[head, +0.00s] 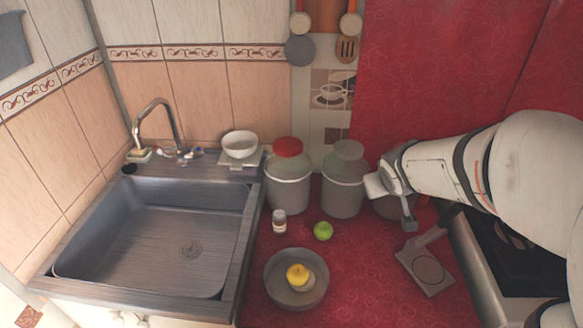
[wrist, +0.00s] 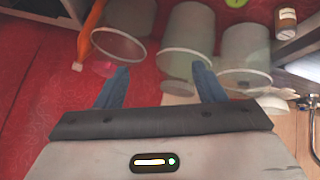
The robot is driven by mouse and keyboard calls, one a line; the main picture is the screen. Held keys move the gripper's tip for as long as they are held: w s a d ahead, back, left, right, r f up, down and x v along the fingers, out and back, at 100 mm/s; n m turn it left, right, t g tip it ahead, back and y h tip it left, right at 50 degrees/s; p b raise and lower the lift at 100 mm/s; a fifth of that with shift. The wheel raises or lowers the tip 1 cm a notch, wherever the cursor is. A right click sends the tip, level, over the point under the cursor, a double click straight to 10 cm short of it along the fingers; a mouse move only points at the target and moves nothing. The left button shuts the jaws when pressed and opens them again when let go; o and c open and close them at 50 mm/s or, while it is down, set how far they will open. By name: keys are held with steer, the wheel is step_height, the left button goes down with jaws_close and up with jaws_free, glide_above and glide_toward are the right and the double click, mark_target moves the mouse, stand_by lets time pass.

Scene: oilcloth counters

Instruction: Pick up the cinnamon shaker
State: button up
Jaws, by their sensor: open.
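The likely cinnamon shaker is a small jar (head: 279,220) with a pale lid and brownish contents. It stands on the red counter in the head view, between the sink edge and the green apple. A matching small brown jar (wrist: 286,20) shows at the upper right of the wrist view. Its label is too small to read. My gripper (wrist: 160,70) is open, with two blue fingers apart and nothing held between them. In the head view my gripper is at the right, beside the grey canister and well apart from the jar.
Two large canisters, one red-lidded (head: 288,185) and one grey-lidded (head: 344,185), stand behind the jar. A green apple (head: 323,231) is to its right. A bowl (head: 275,287) holding yellow fruit is in front. The sink (head: 150,262) is left; a flat-headed grey utensil (head: 428,270) lies right.

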steer(key=w+a+f+n+t+y+b, duration=0.2)
steer(key=w+a+f+n, duration=0.1)
steer(key=w+a+f, duration=0.3)
steer(key=n+g+y+b, duration=0.45)
steer(key=n+y, duration=0.25)
steer(key=y, duration=0.3)
glide_toward(275, 221)
steer(key=shift+g, duration=0.35)
steer(key=w+f, duration=0.1)
steer(key=w+a+f, duration=0.1)
steer(key=w, duration=0.1)
steer(key=w+f, duration=0.1)
steer(key=f, duration=0.1)
steer(key=shift+w+a, duration=0.3)
steer(key=x, duration=0.5)
steer(key=s+x, duration=0.1)
steer(key=x, duration=0.1)
steer(key=shift+w+a, duration=0.15)
steer(key=shift+a, duration=0.4)
steer(key=c, duration=1.1)
